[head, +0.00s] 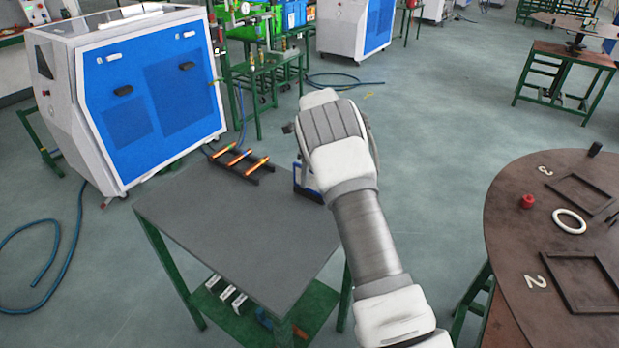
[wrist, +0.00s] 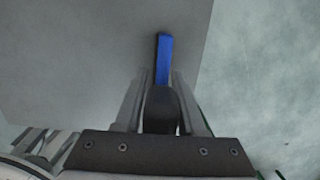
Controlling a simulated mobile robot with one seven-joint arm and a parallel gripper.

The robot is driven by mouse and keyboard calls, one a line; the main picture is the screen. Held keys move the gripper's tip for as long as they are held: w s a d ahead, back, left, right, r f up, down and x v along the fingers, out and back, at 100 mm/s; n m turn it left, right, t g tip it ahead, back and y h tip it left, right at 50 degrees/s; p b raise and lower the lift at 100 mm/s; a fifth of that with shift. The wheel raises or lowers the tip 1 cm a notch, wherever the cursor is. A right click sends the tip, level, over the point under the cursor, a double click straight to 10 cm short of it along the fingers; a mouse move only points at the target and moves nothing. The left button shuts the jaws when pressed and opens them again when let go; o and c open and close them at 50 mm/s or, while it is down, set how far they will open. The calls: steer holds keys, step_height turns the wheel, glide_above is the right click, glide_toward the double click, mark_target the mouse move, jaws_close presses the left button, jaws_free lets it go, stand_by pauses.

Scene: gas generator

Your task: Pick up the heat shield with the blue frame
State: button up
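The heat shield with the blue frame (head: 302,186) stands upright at the right edge of the grey table, partly hidden behind my arm in the head view. In the wrist view its blue edge (wrist: 164,60) is seen nearly edge-on, over the grey tabletop. My gripper (wrist: 158,85) is around it, one finger on each side, with a narrow gap visible at least on the left. The fingers look open. In the head view my arm hides the fingertips.
The grey table (head: 225,220) also carries a dark rack (head: 240,165) with several orange-tipped tools at its back edge. A round brown table (head: 510,240) stands at the right. A blue and white machine (head: 150,95) stands behind left.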

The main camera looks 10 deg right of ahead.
jaws_close()
steer(key=shift+r, duration=0.15)
